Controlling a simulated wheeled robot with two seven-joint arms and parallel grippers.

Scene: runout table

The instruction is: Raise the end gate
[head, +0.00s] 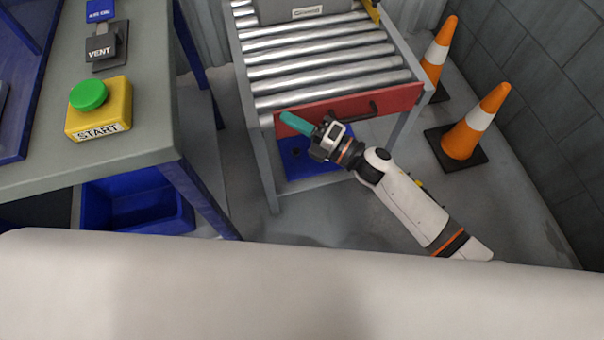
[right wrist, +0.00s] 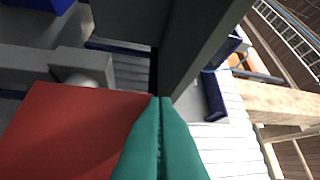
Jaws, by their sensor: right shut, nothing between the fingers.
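The red end gate (head: 345,105) spans the near end of the roller table (head: 257,125), with a dark handle (head: 373,108) right of its middle. My right gripper (head: 284,117) is shut and empty, its teal fingers at the gate's left end, well left of the handle. In the right wrist view the shut teal fingers (right wrist: 160,108) lie at the edge of the red gate (right wrist: 75,135). I cannot tell whether they touch it. The gripper body hides part of the gate's lower edge. My left gripper is not in view.
A grey box (head: 300,10) sits on the rollers at the far end. Two orange cones (head: 463,138) stand on the right by the wall. A bench (head: 145,145) with a green START button (head: 88,95) is on the left. A blue panel (head: 300,165) shows below the gate.

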